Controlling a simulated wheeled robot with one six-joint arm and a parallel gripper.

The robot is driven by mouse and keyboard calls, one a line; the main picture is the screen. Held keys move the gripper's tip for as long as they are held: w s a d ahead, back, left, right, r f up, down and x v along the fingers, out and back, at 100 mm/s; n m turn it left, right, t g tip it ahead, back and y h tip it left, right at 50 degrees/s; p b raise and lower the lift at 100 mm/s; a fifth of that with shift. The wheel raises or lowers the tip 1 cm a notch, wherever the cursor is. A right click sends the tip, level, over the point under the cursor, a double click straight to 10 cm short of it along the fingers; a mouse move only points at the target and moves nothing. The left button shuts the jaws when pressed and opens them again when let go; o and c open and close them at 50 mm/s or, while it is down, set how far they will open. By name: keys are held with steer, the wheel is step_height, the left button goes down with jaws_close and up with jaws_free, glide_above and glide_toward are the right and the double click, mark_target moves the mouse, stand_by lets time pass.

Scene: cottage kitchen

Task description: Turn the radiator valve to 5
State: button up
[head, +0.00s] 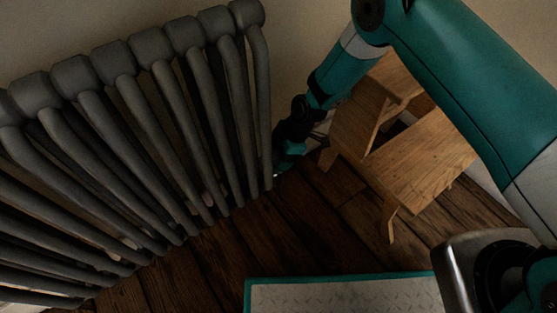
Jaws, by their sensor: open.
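The dark grey column radiator (160,125) fills the left of the head view along the wall. The radiator valve cannot be made out; it may be hidden by the radiator's right end or by my gripper. My gripper (283,161) is low down, close beside the lower part of the radiator's right-hand column. The jaws are small and dark in this view. They are open, and nothing shows between them. I cannot tell whether the gripper touches the radiator or the valve.
A wooden step stool (425,165) stands just right of my gripper and lower arm, with little room between. The pale wall (305,40) is behind. The dark plank floor (310,225) is clear between the radiator, the stool and my base.

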steer(key=shift+a+f, duration=0.25)
steer(key=shift+f, duration=0.3)
steer(key=c, duration=0.9)
steer(key=shift+s+r+m+t+p, duration=0.1)
steer(key=shift+r+m+t+p, duration=0.2)
steer(key=shift+m+p, duration=0.45)
steer(key=shift+f+m+t+p, duration=0.3)
steer(key=shift+m+t+p, duration=0.1)
steer(key=shift+m, duration=0.35)
steer(key=o, duration=0.9)
steer(key=shift+r, duration=0.15)
